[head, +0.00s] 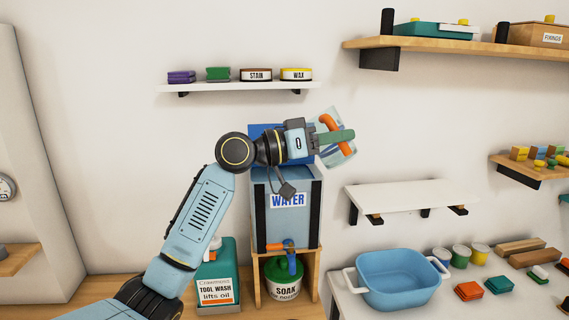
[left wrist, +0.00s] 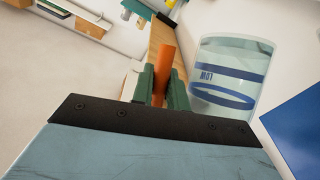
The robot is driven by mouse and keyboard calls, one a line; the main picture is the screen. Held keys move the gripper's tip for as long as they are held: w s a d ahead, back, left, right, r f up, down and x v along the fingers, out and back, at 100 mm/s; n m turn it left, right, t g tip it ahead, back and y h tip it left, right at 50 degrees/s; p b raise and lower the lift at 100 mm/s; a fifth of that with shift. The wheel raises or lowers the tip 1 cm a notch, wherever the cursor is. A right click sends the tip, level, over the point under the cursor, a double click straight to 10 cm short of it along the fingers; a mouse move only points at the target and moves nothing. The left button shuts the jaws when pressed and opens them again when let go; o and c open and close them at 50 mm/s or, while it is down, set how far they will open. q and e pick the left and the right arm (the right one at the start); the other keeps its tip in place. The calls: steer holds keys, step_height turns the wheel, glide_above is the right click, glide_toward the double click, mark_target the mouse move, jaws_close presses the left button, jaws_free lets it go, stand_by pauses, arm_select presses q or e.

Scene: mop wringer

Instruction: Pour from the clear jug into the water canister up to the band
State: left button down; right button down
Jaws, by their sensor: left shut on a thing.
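The clear jug (head: 326,158) has an orange handle (head: 329,122) and is tilted above the right side of the water canister. In the left wrist view the jug (left wrist: 232,62) shows blue markings; its water level is unclear. My left gripper (head: 343,136) is shut on the handle; its green fingers (left wrist: 163,88) sit either side of it. The water canister (head: 286,225) is a grey-blue tank labelled WATER, with dark side strips and an orange-handled tap. Its blue lid (head: 283,149) stands raised behind the opening. I cannot make out the band or any pouring stream. My right gripper is out of view.
The canister stands on a wooden stand over a green SOAK tub (head: 283,282). A tool-wash bottle (head: 216,270) is at its left, a blue basin (head: 398,280) at its right. A wall shelf (head: 238,87) with tins and sponges is above; an empty white shelf (head: 410,194) is right.

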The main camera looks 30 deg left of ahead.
mark_target(356, 151)
arm_select(q)
steer(key=d+y+p, duration=0.1)
steer(key=p, duration=0.2)
steer(key=d+f+m+g+y+p, duration=0.1)
steer(key=y+p, duration=0.1)
steer(key=p, duration=0.1)
steer(key=w+d+f+m+g+y+p, duration=0.1)
steer(key=p, duration=0.2)
steer(key=shift+d+f+y, duration=0.25)
steer(key=shift+d+y, duration=0.05)
steer(key=shift+d, duration=0.05)
steer(key=shift+d+f+m+g+y, duration=0.2)
steer(key=shift+f+m+g+y, duration=0.15)
steer(key=shift+f, duration=0.25)
